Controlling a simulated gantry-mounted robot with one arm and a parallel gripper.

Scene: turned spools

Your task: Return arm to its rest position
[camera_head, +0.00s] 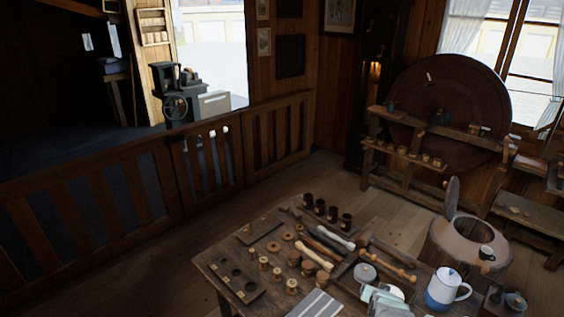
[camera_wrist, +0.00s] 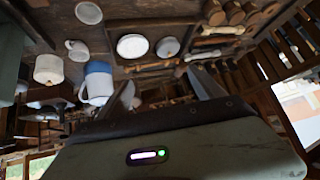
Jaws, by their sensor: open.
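My gripper (camera_wrist: 163,88) shows in the wrist view, with its two fingers spread apart and nothing between them. The wrist view looks over the workbench upside down, and the fingers appear clear of the objects on it. The head view does not show my arm or gripper. In that view the wooden workbench (camera_head: 213,262) carries turned spools (camera_head: 291,286), pale turned spindles (camera_head: 315,257) and a dark board with round hollows (camera_head: 240,284). Several dark cups (camera_head: 320,207) stand at its far edge.
A white and blue pitcher (camera_head: 442,290) stands at the bench's right side; it also shows in the wrist view (camera_wrist: 97,84). A round barrel-like stand (camera_head: 470,240) with a mug is beyond. A wooden railing (camera_head: 100,195) runs along the left, with open floor before it.

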